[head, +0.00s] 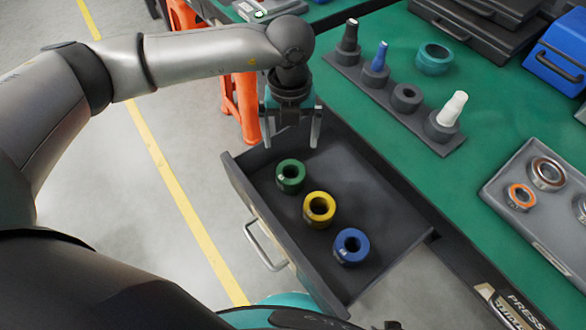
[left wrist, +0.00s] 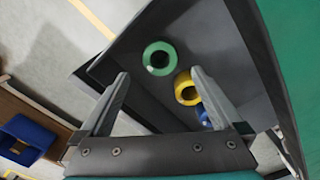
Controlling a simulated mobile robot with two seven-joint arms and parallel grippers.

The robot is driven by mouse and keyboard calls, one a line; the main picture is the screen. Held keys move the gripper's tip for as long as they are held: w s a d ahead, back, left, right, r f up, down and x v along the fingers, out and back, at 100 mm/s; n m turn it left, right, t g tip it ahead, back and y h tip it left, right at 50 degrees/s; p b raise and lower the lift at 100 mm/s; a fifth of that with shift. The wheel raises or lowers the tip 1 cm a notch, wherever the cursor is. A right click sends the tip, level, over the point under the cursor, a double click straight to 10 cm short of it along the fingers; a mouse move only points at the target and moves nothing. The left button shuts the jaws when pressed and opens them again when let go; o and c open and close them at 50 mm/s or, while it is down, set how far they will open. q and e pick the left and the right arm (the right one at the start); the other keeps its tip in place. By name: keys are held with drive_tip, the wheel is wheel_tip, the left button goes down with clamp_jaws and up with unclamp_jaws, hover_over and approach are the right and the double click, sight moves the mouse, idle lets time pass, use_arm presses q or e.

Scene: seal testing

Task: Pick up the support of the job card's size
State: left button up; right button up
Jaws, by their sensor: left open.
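Three ring-shaped supports stand in the open drawer (head: 375,198): a green support (head: 290,176) at the far left, a yellow support (head: 319,209) in the middle and a blue support (head: 351,246) nearest. My left gripper (head: 291,143) is open and empty, pointing down over the far end of the drawer, closest to the green support. In the left wrist view, the green support (left wrist: 160,58) shows beyond the open fingers, with the yellow support (left wrist: 187,90) partly behind one finger and the blue one mostly hidden. I cannot make out a job card. My right gripper is out of view.
On the green bench (head: 400,65), a dark rack (head: 362,80) holds several posts and a dark ring. A teal ring (head: 433,58) stands behind it. A grey tray (head: 545,230) with bearings lies at right. The drawer handle (head: 262,245) sticks out over the floor.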

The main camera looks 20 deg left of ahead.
use_arm(q)
drive_tip(key=b, duration=0.2)
hover_over(291, 174)
drive_tip(key=s, duration=0.1)
wheel_tip(291, 174, down, 8)
drive_tip(key=shift+d+r, duration=0.15)
drive_tip(key=shift+s+f+b, duration=0.2)
drive_tip(key=shift+f+b, duration=0.75)
drive_tip(key=shift+f, duration=0.75)
drive_tip(key=shift+f+b, duration=0.5)
drive_tip(key=shift+f, duration=0.8)
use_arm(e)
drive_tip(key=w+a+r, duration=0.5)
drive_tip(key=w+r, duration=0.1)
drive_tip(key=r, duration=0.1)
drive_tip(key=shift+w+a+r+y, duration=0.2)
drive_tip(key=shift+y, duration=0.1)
use_arm(q)
drive_tip(key=shift+r, duration=0.1)
clamp_jaws()
